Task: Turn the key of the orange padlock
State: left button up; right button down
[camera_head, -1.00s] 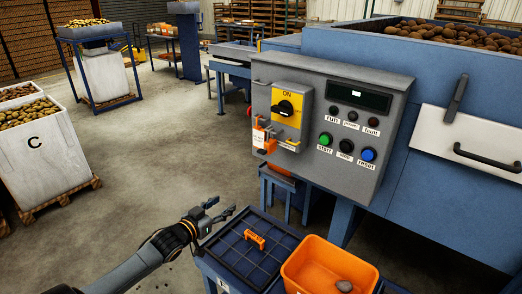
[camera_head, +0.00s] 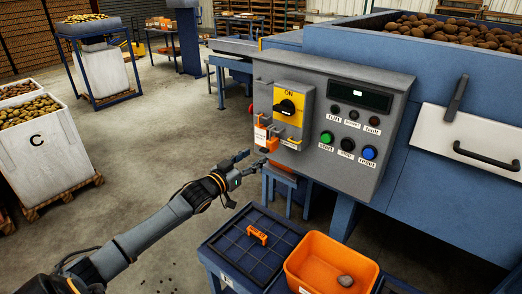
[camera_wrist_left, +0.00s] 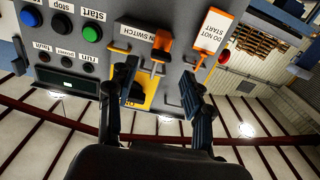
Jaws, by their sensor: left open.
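The orange padlock (camera_head: 271,144) hangs at the lower left of the grey control box (camera_head: 345,177), under the yellow switch plate (camera_head: 288,92). It shows nearer in the left wrist view (camera_wrist_left: 161,42), where the picture is upside down. Beside it hangs an orange and white "DO NOT START" tag (camera_wrist_left: 210,32). My left gripper (camera_head: 251,163) is open and empty, just left of and below the padlock in the head view. In the left wrist view its fingers (camera_wrist_left: 160,75) stand apart, with the padlock beyond the gap between them. I cannot make out the key clearly.
A blue table (camera_head: 218,240) with a dark gridded panel stands below; an orange clip-like piece (camera_head: 257,234) lies on the panel. Beside it an orange bin (camera_head: 330,277) holds a potato. Start (camera_head: 327,137) and reset buttons sit on the box.

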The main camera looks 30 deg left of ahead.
aim_at(262, 151)
pick_arm(q)
jog(key=shift+w+d+p, duration=0.2)
jog(key=shift+w+p, duration=0.15)
jog(key=shift+w, duration=2.1)
grip_shut()
